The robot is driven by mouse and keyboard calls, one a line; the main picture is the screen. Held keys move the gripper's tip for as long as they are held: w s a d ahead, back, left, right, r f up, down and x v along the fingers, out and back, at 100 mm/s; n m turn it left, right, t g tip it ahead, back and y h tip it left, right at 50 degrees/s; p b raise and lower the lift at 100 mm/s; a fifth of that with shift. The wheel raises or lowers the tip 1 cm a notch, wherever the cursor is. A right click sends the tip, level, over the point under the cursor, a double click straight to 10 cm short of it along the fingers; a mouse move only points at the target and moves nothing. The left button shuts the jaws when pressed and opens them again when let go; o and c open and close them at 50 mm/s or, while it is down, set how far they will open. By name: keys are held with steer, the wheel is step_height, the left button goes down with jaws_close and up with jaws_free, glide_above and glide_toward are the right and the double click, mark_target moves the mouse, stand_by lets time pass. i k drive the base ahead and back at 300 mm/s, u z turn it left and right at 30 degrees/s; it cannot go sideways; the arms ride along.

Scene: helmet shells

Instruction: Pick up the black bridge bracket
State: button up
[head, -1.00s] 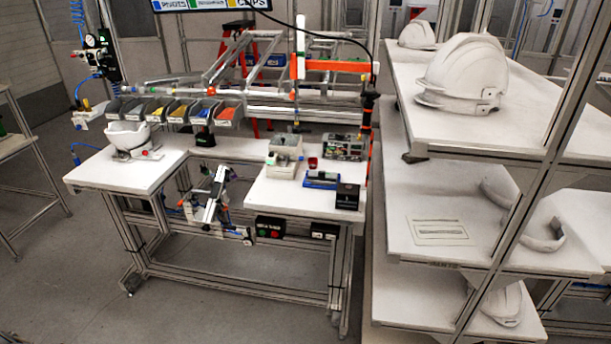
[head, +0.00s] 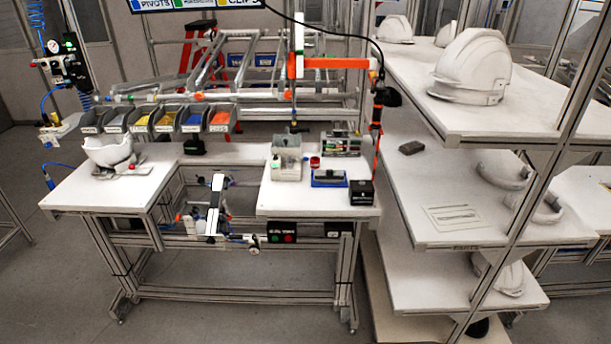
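I cannot tell for certain which dark part is the bridge bracket. A black bar-like part lies in a blue tray (head: 315,181) on the right part of the white workbench (head: 275,200). A black box (head: 361,192) stands to its right. A dark grey block (head: 411,147) lies on the middle shelf of the rack, near its back left. All are small in the head view, so their details are unclear. My gripper is not in view.
A white helmet shell (head: 110,152) sits on the bench's left part. Bins (head: 165,121) line the back. Grey containers (head: 286,160) stand by the tray. The rack's front post (head: 545,165) crosses the shelves, which hold more shells. Open floor lies in front.

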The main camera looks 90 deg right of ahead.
mark_target(330, 173)
steer(key=i, duration=1.3)
steer(key=z, duration=2.2)
steer(key=i, duration=0.1)
steer(key=z, duration=1)
